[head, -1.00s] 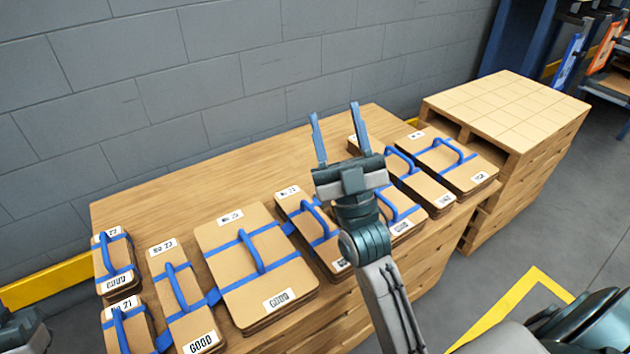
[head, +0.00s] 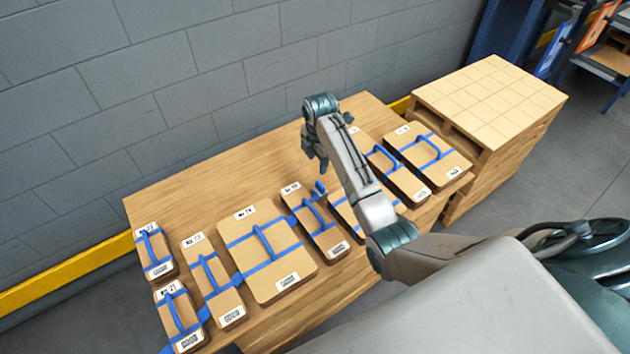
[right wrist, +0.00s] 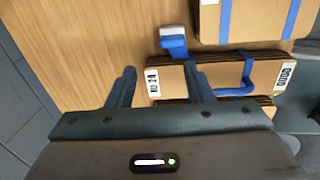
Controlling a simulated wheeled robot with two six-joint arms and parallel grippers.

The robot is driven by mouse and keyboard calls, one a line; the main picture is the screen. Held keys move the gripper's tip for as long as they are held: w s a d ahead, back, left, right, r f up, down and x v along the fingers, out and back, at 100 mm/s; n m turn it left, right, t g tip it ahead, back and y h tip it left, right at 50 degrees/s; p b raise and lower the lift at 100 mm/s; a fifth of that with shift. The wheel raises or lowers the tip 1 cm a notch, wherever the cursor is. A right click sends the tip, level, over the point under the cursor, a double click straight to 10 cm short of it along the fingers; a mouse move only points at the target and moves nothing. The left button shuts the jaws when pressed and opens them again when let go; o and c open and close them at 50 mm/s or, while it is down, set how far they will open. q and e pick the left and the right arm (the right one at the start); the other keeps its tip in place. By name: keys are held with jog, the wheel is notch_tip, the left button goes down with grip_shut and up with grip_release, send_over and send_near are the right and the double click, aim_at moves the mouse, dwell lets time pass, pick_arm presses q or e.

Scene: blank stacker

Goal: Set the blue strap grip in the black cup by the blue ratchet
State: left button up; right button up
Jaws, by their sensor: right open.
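Several flat stacks of brown card lie in a row on a wooden table, bound with blue straps that form raised blue grips, such as one on a middle stack (head: 315,217). In the right wrist view, a stack labelled No 24 (right wrist: 171,80) has a looped blue strap grip (right wrist: 239,88). A blue ratchet with a pale top (right wrist: 173,42) sits beside its labelled end. My right gripper (head: 316,163) points down above the stacks' wall-side ends; in the wrist view its fingers (right wrist: 160,87) are open with nothing between them. I see no black cup. My left gripper is out of view.
The wooden table (head: 215,190) is bare between the stacks and the grey block wall. A pallet pile with a tiled pale top (head: 490,100) stands at the right. My right arm hides part of the row.

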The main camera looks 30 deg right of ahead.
aim_at(320, 184)
jog(key=shift+s+d+f+g, duration=0.1)
jog(key=shift+s+f+g, duration=0.3)
jog(key=shift+s, duration=0.05)
notch_tip(320, 184, down, 4)
jog(key=shift+r+b, duration=0.1)
jog(key=shift+b, duration=0.25)
notch_tip(320, 184, down, 5)
jog(key=shift+s+d+r+b, duration=0.1)
jog(key=shift+s+d+b, duration=0.05)
jog(key=shift+b, duration=0.15)
jog(key=shift+f, duration=0.55)
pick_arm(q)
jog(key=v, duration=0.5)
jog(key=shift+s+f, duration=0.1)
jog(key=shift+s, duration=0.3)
pick_arm(e)
jog(key=c, duration=0.8)
